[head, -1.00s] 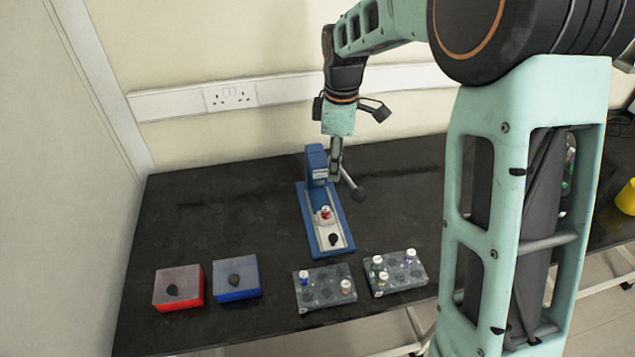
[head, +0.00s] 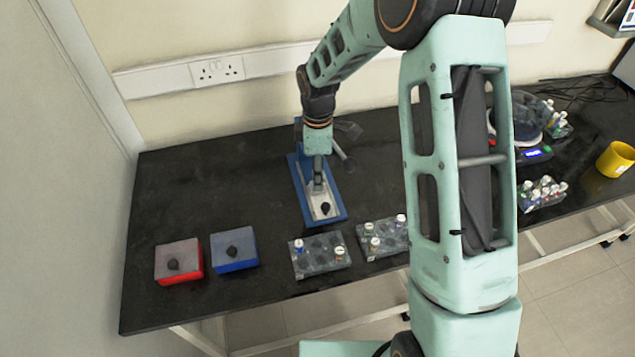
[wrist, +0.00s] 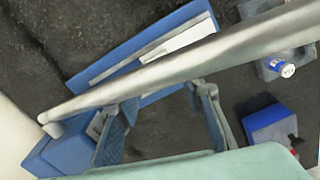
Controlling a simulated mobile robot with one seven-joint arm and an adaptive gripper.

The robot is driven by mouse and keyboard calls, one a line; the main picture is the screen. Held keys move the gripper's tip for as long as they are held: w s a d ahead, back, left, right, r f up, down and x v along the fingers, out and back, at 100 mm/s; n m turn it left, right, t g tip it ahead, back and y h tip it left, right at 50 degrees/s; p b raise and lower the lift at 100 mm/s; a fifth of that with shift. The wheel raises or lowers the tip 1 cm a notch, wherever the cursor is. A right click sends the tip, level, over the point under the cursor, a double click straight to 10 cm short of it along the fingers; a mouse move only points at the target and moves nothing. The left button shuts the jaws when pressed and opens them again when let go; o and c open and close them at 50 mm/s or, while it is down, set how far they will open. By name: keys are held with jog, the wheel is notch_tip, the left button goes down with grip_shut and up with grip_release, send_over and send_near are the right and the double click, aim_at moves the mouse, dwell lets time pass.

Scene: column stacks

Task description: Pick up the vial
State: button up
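In the head view, a blue device (head: 337,213) with a pale inner bed lies on the black table, with a dark round knob (head: 325,208) at its near end. My gripper (head: 319,185) hangs low over the middle of this bed. The white-capped vial with red on it that stood there earlier is hidden behind my gripper now. In the wrist view, my gripper (wrist: 168,100) has its two fingers apart, with dark table showing between them. The blue device (wrist: 183,20) also shows there, partly behind a grey bar; I see no vial between the fingers.
Two grey racks (head: 322,262) (head: 385,238) with capped vials stand at the front. A yellow cup (head: 614,160) and more racks are at right. The back left table is clear.

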jog(key=shift+f, duration=0.8)
jog(key=shift+c, duration=0.6)
grip_shut()
jog(key=shift+r, duration=0.1)
